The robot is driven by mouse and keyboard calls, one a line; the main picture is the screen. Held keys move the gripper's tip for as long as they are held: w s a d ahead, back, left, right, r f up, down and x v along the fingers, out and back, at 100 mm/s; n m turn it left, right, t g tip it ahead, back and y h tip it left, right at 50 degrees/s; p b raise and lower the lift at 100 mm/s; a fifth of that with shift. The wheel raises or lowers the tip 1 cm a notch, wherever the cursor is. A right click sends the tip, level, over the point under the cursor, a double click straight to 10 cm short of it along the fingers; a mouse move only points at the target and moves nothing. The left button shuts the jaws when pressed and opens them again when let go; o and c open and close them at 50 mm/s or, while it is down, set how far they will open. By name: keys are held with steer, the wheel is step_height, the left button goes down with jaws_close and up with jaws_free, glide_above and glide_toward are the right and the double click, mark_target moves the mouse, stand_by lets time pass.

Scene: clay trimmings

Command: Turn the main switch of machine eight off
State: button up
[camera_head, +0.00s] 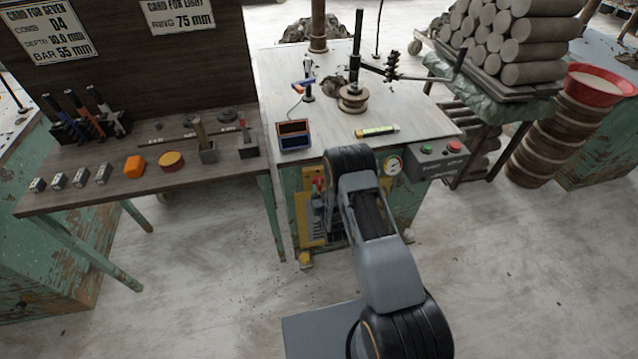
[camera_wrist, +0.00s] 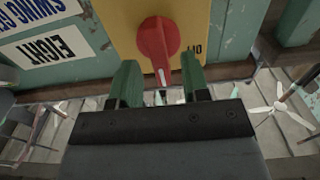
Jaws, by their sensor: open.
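In the wrist view, the red rotary switch (camera_wrist: 158,45) sits on a yellow plate (camera_wrist: 120,15). A white mark on its handle points toward the bottom of the picture. The letters OFF, partly hidden, stand to its right. A label reading EIGHT (camera_wrist: 55,48) appears upside down on the green panel at left. My gripper (camera_wrist: 159,60) is open, its two green fingers on either side of the knob's lower part; I cannot tell whether they touch it. In the head view, the red switch (camera_head: 320,184) shows small on the machine's front, beside my arm; my gripper is not clearly visible there.
The machine's table (camera_head: 420,110) carries a blue-edged box (camera_head: 294,135) and a yellow-green stick. A gauge (camera_head: 393,166) and a grey button box (camera_head: 440,160) sit on the machine's right side. A wooden bench (camera_head: 110,185) stands at left. The front floor is open.

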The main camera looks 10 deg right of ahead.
steer(key=shift+w, duration=1.4)
jaws_close()
